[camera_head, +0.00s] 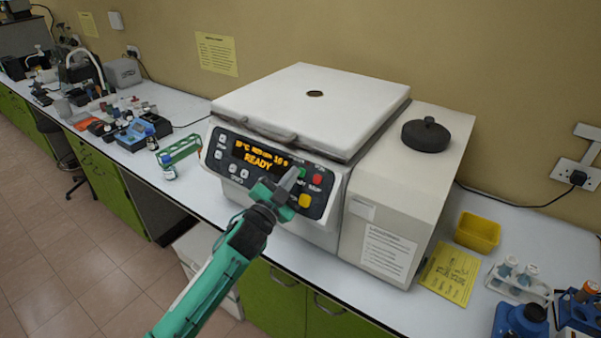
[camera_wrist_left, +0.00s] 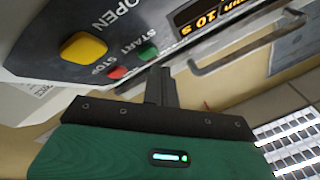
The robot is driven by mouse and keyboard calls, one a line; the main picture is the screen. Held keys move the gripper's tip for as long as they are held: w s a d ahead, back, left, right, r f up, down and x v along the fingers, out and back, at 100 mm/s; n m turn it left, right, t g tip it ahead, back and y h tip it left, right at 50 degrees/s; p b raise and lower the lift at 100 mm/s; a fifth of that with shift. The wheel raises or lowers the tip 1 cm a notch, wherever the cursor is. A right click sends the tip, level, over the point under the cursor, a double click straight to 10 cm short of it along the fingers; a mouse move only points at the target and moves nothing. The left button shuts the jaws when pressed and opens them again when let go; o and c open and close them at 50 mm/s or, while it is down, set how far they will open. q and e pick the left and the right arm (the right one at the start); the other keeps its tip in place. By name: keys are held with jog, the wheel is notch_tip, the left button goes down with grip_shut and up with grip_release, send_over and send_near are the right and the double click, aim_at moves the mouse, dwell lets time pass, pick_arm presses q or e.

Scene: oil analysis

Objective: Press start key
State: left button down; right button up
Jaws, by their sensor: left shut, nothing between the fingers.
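The centrifuge (camera_head: 300,110) stands on the bench with its lid down, and its display (camera_head: 258,155) reads READY. The green START key (camera_wrist_left: 148,53) is on its front panel, beside the red STOP key (camera_wrist_left: 117,72) and above the yellow OPEN key (camera_head: 305,200). My left gripper (camera_head: 291,178) is shut and empty, in front of the panel by these keys. In the head view it partly covers the START key. In the left wrist view the fingertips (camera_wrist_left: 159,70) are close to the START key; I cannot tell whether they touch it. My right gripper is not in view.
A black round knob-topped cap (camera_head: 425,136) lies on the casing to the right. A yellow tray (camera_head: 477,231) and a tube rack (camera_head: 518,280) are on the right bench. A green rack (camera_head: 180,149) and a small bottle (camera_head: 167,168) stand left of the centrifuge.

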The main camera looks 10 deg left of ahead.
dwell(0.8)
pick_arm(q)
jog(key=shift+w+d+f, duration=0.1)
jog(key=shift+w+f, duration=0.1)
jog(key=shift+w, duration=0.15)
jog(key=shift+w+d+f+b, duration=0.1)
jog(key=shift+w+f+b, duration=0.15)
jog(key=shift+b, duration=0.15)
dwell(0.6)
jog(key=shift+r, duration=0.15)
jog(key=shift+s+r+p, duration=0.2)
jog(key=shift+s+p, duration=0.15)
jog(key=shift+p, duration=0.1)
jog(key=shift+s+a+r, duration=0.1)
jog(key=shift+s+a, duration=0.1)
jog(key=shift+s, duration=0.1)
